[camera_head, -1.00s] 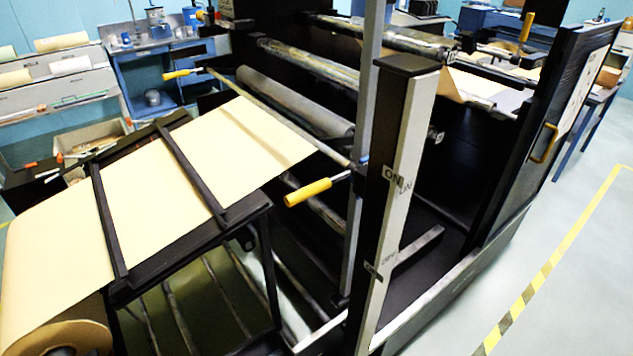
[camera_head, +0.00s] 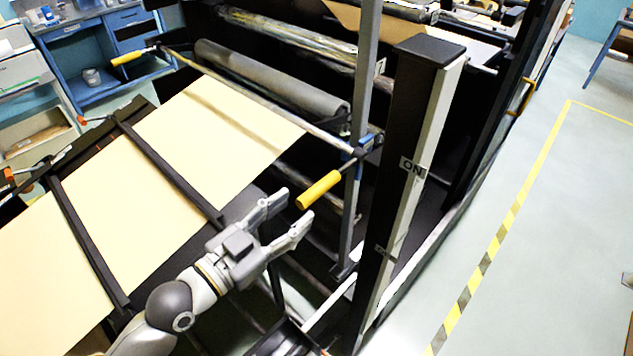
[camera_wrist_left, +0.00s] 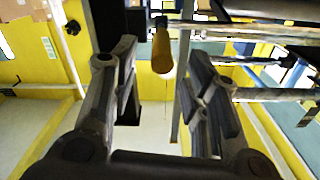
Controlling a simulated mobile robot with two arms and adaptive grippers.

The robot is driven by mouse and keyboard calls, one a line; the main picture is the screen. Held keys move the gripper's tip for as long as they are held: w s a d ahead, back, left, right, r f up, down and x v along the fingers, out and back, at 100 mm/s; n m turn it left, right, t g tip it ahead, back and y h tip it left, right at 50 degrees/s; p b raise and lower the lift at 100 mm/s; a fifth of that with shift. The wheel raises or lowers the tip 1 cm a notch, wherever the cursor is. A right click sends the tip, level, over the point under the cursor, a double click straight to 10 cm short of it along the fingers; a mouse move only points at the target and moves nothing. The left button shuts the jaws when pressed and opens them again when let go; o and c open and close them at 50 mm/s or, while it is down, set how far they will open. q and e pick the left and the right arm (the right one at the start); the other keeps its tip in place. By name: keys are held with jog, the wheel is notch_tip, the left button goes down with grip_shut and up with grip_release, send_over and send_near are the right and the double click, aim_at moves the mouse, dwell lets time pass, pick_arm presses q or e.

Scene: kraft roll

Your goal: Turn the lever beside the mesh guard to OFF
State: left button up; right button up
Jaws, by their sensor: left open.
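The lever's yellow handle (camera_head: 318,189) is at the end of a dark arm beside a grey upright post. It points down and left, toward my left gripper. The black and white column to its right carries an ON label (camera_head: 412,167) and a lower label (camera_head: 384,250) too small to read. My left gripper (camera_head: 293,206) is open, its fingertips close to the handle's free end. In the left wrist view the handle (camera_wrist_left: 162,52) appears between the two fingers, which do not close on it. I cannot make out the mesh guard. My right gripper is not in view.
The kraft paper sheet (camera_head: 225,140) and its dark frame bars lie left of my arm. A second yellow handle (camera_head: 127,57) is at the far left end of a long rod. Rollers (camera_head: 270,85) lie behind. The floor right of the column is clear, with a striped line (camera_head: 500,235).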

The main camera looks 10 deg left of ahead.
aim_at(319, 190)
pick_arm(q)
jog(key=x, duration=0.1)
jog(key=p+x, duration=0.1)
jog(key=x, duration=0.1)
jog(key=shift+w+d+r, duration=0.1)
jog(key=shift+w+r, duration=0.15)
jog(key=shift+w, duration=0.05)
jog(key=x, duration=0.1)
jog(key=p+x, duration=0.1)
jog(key=x, duration=0.1)
jog(key=shift+w+d+f, duration=0.15)
jog(key=shift+w+f, duration=0.05)
jog(key=shift+w, duration=0.05)
jog(key=shift+w+d+p, duration=0.2)
jog(key=shift+w+p, duration=0.1)
jog(key=shift+w+d+f, duration=0.1)
jog(key=shift+w+d, duration=0.1)
jog(key=shift+a, duration=0.1)
jog(key=shift+c, duration=0.2)
jog(key=c, duration=0.5)
grip_shut()
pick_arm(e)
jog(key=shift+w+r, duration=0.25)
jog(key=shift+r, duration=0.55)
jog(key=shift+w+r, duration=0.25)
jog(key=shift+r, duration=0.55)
